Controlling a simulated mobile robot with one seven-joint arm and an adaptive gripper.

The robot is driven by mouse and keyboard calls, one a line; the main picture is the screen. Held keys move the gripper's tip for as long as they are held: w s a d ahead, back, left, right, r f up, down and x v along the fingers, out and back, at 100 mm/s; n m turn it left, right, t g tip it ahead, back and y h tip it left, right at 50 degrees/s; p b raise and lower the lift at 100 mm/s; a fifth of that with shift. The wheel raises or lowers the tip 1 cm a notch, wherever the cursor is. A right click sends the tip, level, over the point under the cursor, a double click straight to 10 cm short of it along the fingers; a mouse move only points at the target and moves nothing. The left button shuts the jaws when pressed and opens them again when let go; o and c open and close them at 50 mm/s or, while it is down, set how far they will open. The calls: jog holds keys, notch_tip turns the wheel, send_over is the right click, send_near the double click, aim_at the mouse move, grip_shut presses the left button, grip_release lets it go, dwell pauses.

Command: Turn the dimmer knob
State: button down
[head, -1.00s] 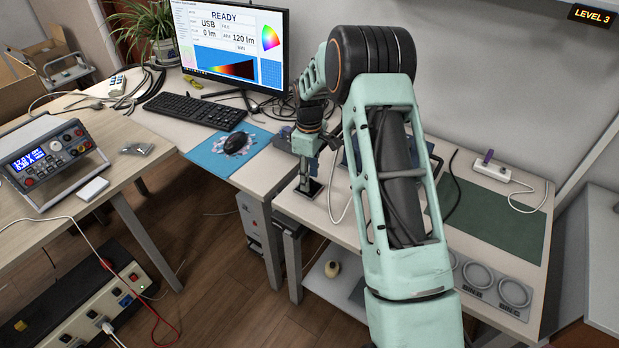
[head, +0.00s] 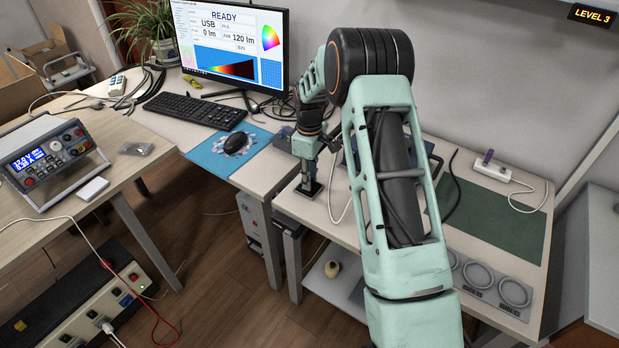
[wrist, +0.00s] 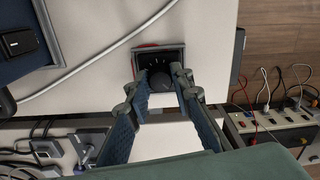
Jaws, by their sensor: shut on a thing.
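The dimmer knob (wrist: 160,80) is a dark round knob on a small black box (wrist: 147,58) with a marked dial face, in the wrist view. The box also shows in the head view (head: 308,188), at the front left part of the right-hand table. My gripper (wrist: 161,88) has its two fingers on either side of the knob, shut on it. In the head view my gripper (head: 307,178) points down at the box, and the knob itself is hidden there.
A white cable (wrist: 95,62) runs across the table beside the box. The table's front edge lies close to it. A monitor (head: 228,45), keyboard (head: 194,110) and mouse (head: 236,142) stand on the desk to the left. A green mat (head: 495,215) lies to the right.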

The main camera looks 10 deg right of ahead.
jog(key=m+b, duration=0.1)
jog(key=m, duration=0.2)
jog(key=shift+m, duration=2.2)
jog(key=c, duration=1.7)
grip_release()
notch_tip(320, 180, up, 12)
jog(key=shift+r, duration=0.1)
